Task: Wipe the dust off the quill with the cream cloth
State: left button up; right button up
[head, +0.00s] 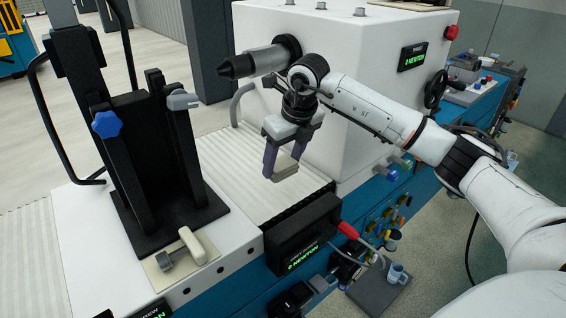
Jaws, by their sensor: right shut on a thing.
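The quill (258,61) is a grey cylinder with a dark pointed tip that sticks out to the left from the white headstock box. My right gripper (282,168) comes in from the right and hangs below and slightly right of the quill, fingers pointing down. Dust on the quill is too small to make out. My left gripper is not in view.
A black upright fixture (150,150) with a blue star knob (107,124) stands at the left. A cream-handled tool (185,248) lies in front of it. A black display box (303,233) with a red handle sits at the front edge. The ribbed bed cover (240,165) is clear.

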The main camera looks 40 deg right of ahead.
jog(key=shift+r, duration=1.3)
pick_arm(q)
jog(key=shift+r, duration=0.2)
